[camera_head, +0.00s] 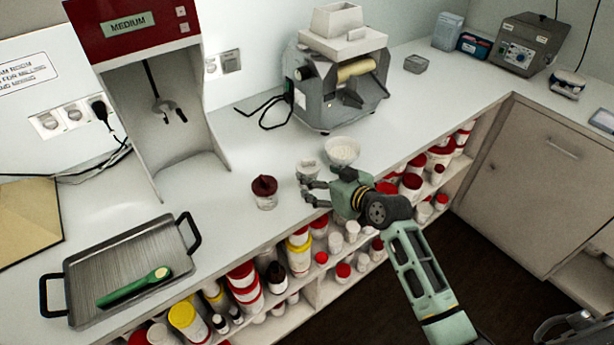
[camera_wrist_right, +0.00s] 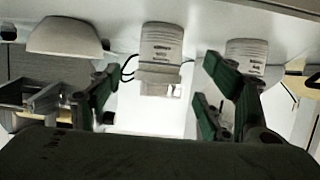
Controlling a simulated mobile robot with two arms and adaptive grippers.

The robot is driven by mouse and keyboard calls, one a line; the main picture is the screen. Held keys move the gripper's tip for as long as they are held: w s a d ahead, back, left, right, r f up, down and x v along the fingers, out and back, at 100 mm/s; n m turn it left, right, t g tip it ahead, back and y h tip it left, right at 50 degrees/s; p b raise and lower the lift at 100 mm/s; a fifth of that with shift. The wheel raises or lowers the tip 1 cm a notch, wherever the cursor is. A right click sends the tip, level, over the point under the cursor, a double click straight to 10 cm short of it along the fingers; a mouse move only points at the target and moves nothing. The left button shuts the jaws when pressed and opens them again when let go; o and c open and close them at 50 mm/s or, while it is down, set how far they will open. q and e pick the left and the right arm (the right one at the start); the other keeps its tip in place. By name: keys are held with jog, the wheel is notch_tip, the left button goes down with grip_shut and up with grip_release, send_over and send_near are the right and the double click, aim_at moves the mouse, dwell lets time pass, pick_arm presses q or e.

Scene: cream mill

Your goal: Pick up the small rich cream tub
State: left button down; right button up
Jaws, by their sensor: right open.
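A small white tub (camera_head: 307,168) stands on the pale worktop near its front edge, just left of a white bowl (camera_head: 342,151). In the right wrist view, which looks upside down, the tub (camera_wrist_right: 160,58) has printed text too small to read and sits between the spread fingers, beyond their tips. My right gripper (camera_head: 307,191) is open and empty, beside the tub on its front side. A jar with a dark red lid (camera_head: 264,194) stands to the left; its label side shows in the wrist view (camera_wrist_right: 247,55). My left gripper is not in view.
A grey mill (camera_head: 335,85) stands behind the bowl. A tray (camera_head: 128,262) with a green-handled tool lies at the left, below the red mixer stand (camera_head: 130,30). Shelves under the worktop hold many tubs and bottles. The worktop between mixer and mill is mostly clear.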

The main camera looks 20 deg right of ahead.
aim_at(314, 177)
jog(key=shift+f+p+x, duration=0.2)
jog(key=shift+p+x, duration=0.5)
jog(key=shift+x, duration=1.9)
jog(key=shift+s, duration=0.15)
grip_shut()
